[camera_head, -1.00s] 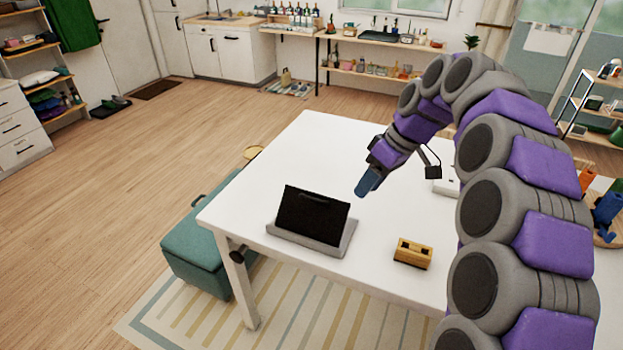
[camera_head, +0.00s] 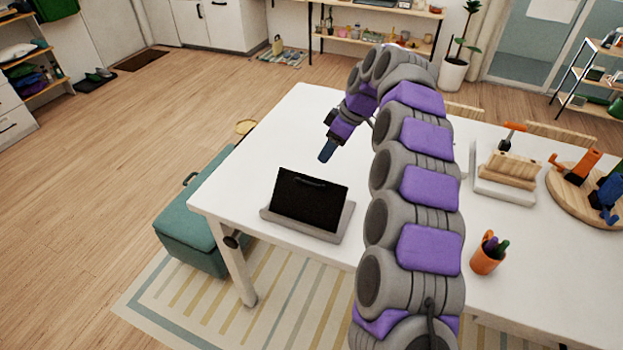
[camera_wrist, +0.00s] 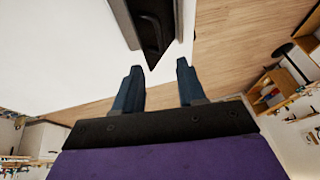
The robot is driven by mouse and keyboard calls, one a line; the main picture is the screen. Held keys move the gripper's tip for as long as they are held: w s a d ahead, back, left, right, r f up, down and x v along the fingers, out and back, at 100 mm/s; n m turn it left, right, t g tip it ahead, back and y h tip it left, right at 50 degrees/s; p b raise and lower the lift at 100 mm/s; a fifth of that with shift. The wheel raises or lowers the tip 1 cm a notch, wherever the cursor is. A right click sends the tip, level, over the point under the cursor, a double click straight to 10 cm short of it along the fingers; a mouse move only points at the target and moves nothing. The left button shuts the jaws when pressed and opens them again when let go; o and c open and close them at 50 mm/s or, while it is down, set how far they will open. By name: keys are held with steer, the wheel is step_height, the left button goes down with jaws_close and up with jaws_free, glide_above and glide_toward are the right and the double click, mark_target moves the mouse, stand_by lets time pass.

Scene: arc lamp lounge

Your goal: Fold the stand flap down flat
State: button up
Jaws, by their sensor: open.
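The black stand flap (camera_head: 309,200) stands tilted up from its grey base (camera_head: 333,229) near the left end of the white table. In the wrist view a dark edge of the stand (camera_wrist: 150,30) shows at the top, beyond the fingertips. My gripper (camera_head: 327,150) is above the table, behind and a little right of the flap's top edge, apart from it. In the wrist view its two blue fingers (camera_wrist: 156,82) are spread with nothing between them.
The white table (camera_head: 290,120) is clear around the stand. An orange pen cup (camera_head: 487,256), a wooden block on a white tray (camera_head: 500,185) and a round wooden board (camera_head: 565,195) with tools stand to the right. A teal bench (camera_head: 190,225) is at the left.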

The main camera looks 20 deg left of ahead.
steer(key=b, duration=0.2)
glide_toward(312, 178)
steer(key=s+f, duration=0.1)
steer(key=s+a+f, duration=0.1)
steer(key=f, duration=0.1)
steer(key=s+a+f, duration=0.1)
steer(key=s, duration=0.1)
steer(key=shift+a+f, duration=0.2)
steer(key=shift+f, duration=0.15)
steer(key=shift+a+f, duration=0.3)
steer(key=shift+f, duration=0.2)
steer(key=shift+c, duration=0.4)
jaws_close()
